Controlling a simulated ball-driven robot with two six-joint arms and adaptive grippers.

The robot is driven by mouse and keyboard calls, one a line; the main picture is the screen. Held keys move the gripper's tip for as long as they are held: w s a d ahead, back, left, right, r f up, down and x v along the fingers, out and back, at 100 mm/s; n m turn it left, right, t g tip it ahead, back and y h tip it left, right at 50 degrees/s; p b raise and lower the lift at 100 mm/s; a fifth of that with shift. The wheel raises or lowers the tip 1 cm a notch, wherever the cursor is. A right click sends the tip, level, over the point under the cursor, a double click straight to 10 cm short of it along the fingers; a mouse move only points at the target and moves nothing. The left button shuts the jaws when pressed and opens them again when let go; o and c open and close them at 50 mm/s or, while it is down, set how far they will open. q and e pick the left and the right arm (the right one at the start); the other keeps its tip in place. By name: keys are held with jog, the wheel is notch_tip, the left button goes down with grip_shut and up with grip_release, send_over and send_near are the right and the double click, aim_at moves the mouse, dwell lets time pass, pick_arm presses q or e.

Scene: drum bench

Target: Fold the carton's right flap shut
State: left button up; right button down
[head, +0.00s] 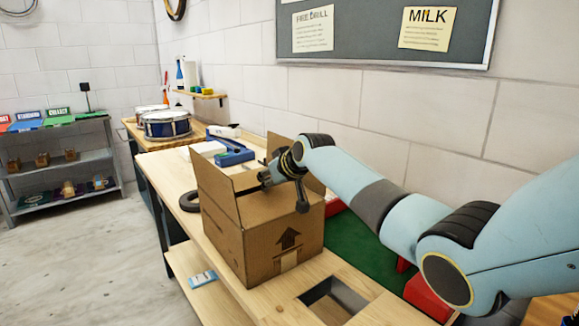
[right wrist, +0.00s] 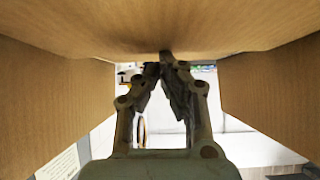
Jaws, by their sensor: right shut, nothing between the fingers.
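The brown cardboard carton (head: 262,243) stands on the wooden bench, with an up arrow on its near face. Its left flap (head: 216,190) stands up, and another flap (head: 277,143) stands at the back. A bit of cardboard shows at the right, behind my gripper, but my arm hides much of the right flap. My right gripper (head: 264,180) is over the carton's top, shut and empty. In the right wrist view, its closed fingertips (right wrist: 162,66) are close against a broad cardboard panel (right wrist: 170,25); I cannot tell whether they touch. My left gripper is out of view.
A rectangular opening (head: 338,298) is in the bench in front of the carton. A green mat (head: 362,245) with red pieces lies to the right. A black ring (head: 189,201), blue tool (head: 232,155) and drum (head: 167,125) are farther back. A blue-white packet (head: 202,279) lies on the lower shelf.

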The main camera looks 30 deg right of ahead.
jog(key=shift+w+f, duration=0.15)
jog(key=shift+f, duration=0.1)
dwell(0.4)
